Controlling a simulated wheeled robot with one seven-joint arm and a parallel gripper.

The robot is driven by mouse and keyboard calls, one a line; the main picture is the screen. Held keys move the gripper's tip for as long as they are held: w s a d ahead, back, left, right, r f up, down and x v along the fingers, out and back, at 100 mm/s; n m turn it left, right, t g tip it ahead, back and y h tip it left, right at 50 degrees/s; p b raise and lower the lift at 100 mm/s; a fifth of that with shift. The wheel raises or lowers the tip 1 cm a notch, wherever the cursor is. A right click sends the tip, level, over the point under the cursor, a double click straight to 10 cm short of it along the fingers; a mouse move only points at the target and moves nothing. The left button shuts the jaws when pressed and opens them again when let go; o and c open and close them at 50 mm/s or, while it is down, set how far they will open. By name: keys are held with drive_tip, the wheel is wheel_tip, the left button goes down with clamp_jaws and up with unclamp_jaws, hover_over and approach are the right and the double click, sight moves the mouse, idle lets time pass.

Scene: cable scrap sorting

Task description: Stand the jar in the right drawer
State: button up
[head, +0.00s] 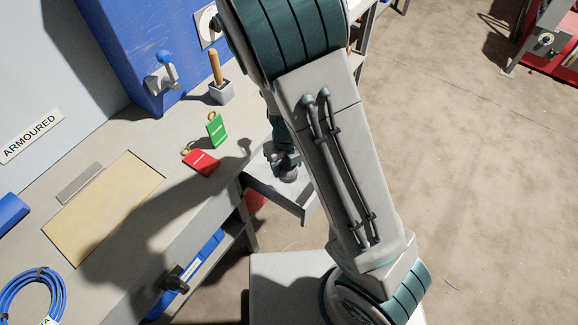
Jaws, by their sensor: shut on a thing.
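My gripper (283,158) points down over the open grey right drawer (295,208), partly hidden by my arm. It is shut on a small greyish thing, seemingly the jar (289,174), which shows just below the fingers and looks roughly upright. The jar is at or just above the drawer; I cannot tell whether it touches the drawer floor. The drawer is pulled out from under the bench, and its right part is hidden behind my arm.
The workbench (75,257) carries a red tag (201,162), a green tag (217,130), a grey holder (221,92) with a wooden handle, and a blue cable coil (30,297). A blue machine (130,45) stands behind. Open floor (460,170) lies right.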

wheel_tip(320, 180, down, 9)
drive_tip(key=shift+f+b, duration=0.1)
drive_tip(key=shift+b, duration=1.1)
drive_tip(key=shift+f, duration=0.1)
drive_tip(key=o, duration=0.9)
drive_tip(key=shift+c, duration=0.2)
